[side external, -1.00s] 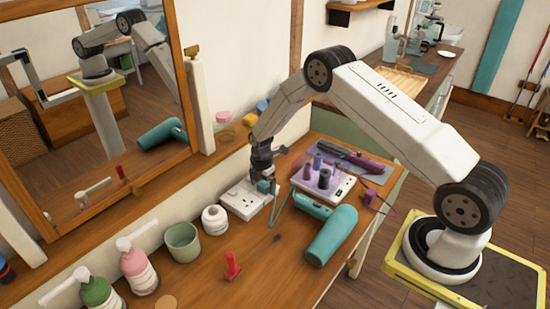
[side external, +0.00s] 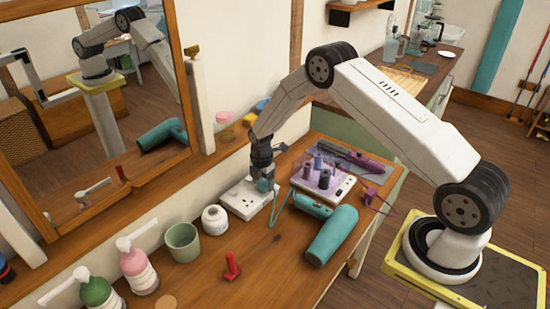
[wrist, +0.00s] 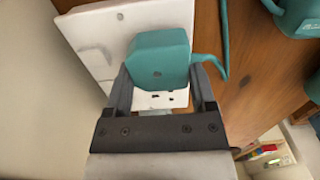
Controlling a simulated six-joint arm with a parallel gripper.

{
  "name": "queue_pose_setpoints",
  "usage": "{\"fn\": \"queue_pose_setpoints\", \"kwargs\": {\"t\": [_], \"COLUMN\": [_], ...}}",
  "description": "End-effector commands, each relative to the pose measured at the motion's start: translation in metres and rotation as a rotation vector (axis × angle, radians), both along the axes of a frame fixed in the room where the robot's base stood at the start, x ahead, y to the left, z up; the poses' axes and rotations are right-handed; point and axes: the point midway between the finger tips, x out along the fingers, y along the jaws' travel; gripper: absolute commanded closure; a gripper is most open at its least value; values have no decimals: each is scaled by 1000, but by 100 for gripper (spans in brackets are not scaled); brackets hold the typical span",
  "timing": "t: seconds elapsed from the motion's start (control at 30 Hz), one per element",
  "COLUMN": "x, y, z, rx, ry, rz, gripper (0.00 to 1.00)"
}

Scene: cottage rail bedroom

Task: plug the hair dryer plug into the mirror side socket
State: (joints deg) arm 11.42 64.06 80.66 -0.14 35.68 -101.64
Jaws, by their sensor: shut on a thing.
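The teal hair dryer plug (side external: 265,185) is between the fingers of my gripper (side external: 262,179), which is shut on it. In the wrist view, the plug (wrist: 158,60) sits between both fingers (wrist: 160,78), over the white socket block (wrist: 92,38). Slots show on the white face just below the plug; its pins are hidden, and I cannot tell whether they are in. The socket block (side external: 240,203) lies on the wooden table by the mirror (side external: 95,90). The teal hair dryer (side external: 332,236) lies to the right, with its cord (side external: 279,208) running from the plug.
Left of the socket stand a white jar (side external: 215,220), a green cup (side external: 183,242) and pump bottles (side external: 138,268). A red item (side external: 232,266) stands in front. Table front is fairly clear.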

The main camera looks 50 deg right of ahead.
Motion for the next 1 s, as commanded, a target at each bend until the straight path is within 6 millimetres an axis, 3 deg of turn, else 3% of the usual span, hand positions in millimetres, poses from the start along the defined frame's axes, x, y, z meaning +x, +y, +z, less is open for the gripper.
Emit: {"fn": "queue_pose_setpoints", "kwargs": {"t": [1.0], "x": [1], "y": [0], "z": [29], "rx": [0], "ry": [-2], "rz": [0], "gripper": [88]}}
